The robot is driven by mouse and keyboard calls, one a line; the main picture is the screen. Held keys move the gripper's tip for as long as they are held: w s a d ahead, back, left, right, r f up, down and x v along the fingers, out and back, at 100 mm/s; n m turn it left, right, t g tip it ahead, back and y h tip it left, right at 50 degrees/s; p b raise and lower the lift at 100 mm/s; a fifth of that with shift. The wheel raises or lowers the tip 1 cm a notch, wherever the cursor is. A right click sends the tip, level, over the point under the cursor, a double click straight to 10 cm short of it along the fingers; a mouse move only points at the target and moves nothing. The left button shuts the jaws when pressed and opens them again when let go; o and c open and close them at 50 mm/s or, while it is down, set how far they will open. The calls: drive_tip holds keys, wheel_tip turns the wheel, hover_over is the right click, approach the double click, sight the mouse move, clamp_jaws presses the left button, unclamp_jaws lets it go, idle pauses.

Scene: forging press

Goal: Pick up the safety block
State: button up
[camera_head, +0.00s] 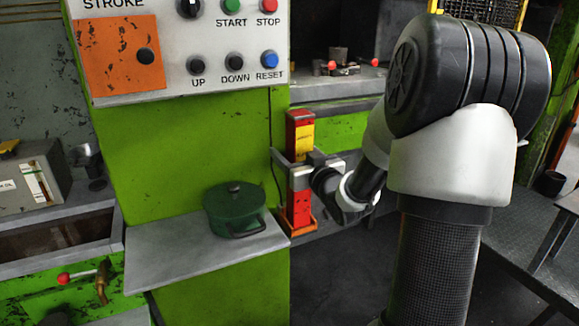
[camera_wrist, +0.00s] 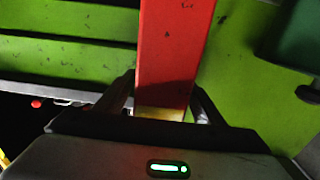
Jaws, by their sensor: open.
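The safety block is a tall red post with a yellow label band (camera_head: 302,137). It stands upright beside the green press body, its lower end at an orange holder (camera_head: 312,225). My gripper (camera_head: 298,165) is at the block's middle, with its fingers on either side of it. In the wrist view the red block (camera_wrist: 172,45) rises between the two dark fingers of my gripper (camera_wrist: 165,100). The jaws are open; whether a finger touches the block I cannot tell. Part of the block is hidden behind the gripper.
A green lidded pot (camera_head: 235,210) stands on a grey shelf (camera_head: 165,258) just left of the block. A control panel (camera_head: 190,68) with buttons hangs above. A thin black cable runs down the press next to the block. A grey bench (camera_head: 535,225) is at right.

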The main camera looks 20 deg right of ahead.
drive_tip(key=shift+w, duration=0.25)
drive_tip(key=shift+s, duration=0.15)
drive_tip(key=shift+c, duration=1)
clamp_jaws()
drive_tip(key=shift+r, duration=0.2)
